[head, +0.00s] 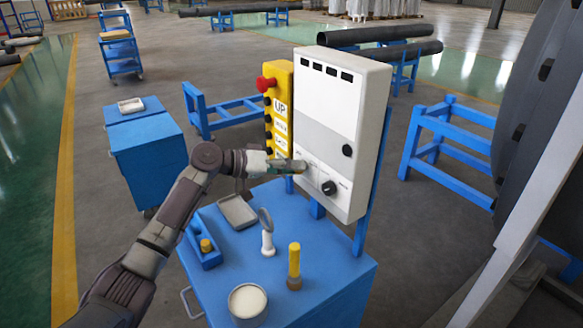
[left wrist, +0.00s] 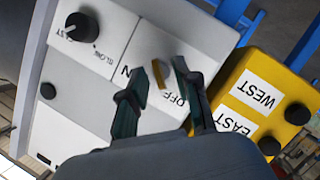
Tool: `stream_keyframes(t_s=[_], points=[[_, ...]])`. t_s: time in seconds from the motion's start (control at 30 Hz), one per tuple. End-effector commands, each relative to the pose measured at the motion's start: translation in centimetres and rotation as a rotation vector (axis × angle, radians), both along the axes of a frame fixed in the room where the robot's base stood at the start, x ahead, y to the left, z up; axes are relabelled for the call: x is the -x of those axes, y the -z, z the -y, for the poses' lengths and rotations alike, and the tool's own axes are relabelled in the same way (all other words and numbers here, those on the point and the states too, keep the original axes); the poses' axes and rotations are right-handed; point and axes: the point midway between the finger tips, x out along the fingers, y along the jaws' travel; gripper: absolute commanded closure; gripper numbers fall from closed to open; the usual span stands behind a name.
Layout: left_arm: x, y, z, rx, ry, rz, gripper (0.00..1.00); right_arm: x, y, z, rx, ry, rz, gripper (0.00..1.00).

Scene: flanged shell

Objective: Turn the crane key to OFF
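The white crane control box (head: 345,105) stands upright at the back of the blue cart. In the left wrist view, the crane key (left wrist: 158,74) is a small tan-yellow piece on its panel, between a partly hidden label ending in N and the OFF label (left wrist: 171,97). My left gripper (head: 303,166) is at the lower left of the box's face and hides the key in the head view. In the left wrist view my left gripper (left wrist: 161,73) is open, one finger on each side of the key, with gaps visible. Contact cannot be told. My right gripper is not in view.
A black rotary knob (head: 329,187) sits right of my gripper on the box. A yellow pendant (head: 279,105) with a red button stands close on the left. The blue cart top (head: 325,262) below holds a tray, a white-handled tool, a yellow-handled tool and a round tin.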

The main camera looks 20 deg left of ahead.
Motion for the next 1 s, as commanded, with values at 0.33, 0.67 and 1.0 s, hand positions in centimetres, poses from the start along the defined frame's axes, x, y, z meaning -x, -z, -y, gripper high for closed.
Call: stream_keyframes(t_s=[0.33,0.67,1.0], points=[[1.5,-0.7,-2.2,-0.003,-0.003,0.0,0.69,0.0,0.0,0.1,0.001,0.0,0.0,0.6],[5.4,-2.5,-7.5,-0.003,-0.001,-0.001,0.69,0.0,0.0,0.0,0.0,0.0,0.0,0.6],[6.8,-3.2,-9.4,0.0,0.001,-0.001,0.69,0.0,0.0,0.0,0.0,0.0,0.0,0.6]])
